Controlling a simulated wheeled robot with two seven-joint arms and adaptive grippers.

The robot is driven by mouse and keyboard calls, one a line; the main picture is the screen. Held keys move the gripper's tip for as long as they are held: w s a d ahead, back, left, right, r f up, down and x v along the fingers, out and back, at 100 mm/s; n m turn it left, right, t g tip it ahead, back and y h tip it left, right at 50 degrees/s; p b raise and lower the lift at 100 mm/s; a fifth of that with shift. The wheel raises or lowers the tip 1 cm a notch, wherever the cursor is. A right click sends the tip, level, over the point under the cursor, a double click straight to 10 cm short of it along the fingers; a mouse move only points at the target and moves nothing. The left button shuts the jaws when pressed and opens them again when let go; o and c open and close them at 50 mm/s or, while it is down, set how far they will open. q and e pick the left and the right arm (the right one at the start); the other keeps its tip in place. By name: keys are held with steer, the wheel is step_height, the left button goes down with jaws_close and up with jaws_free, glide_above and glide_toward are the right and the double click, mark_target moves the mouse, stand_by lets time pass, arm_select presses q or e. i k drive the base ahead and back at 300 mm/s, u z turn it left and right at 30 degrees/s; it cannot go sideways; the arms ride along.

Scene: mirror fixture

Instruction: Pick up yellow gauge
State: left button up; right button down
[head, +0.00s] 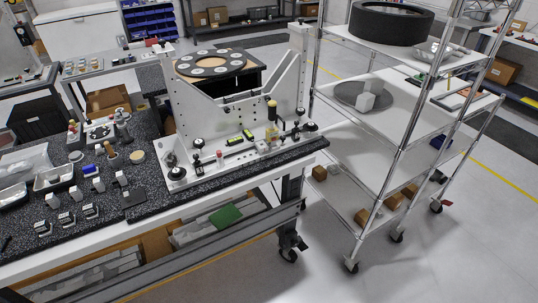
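Neither of my grippers is in view. On the mirror fixture (240,88) at the right end of the dark speckled bench, a small upright yellow piece with a dark top (271,108) stands near the right side plate. Two small yellow-green pieces with dark parts, one (247,134) and another (234,141), lie on the fixture's white base in front. A pale yellow block (264,147) also sits on the base. At this size I cannot tell which of these is the yellow gauge. Nothing is touching them except the fixture and its parts.
Black knobs (197,143) and other small fittings crowd the fixture base. Small blocks, metal trays (54,178) and a blue cylinder (89,169) lie on the bench (160,212) to the left. A wire-post shelf cart (345,190) stands right, beyond open floor (310,275).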

mark_target(271, 132)
steer(key=u, duration=0.05)
steer(key=k, duration=0.55)
steer(key=z, duration=1.05)
steer(key=i, duration=1.45)
steer(key=u, duration=0.15)
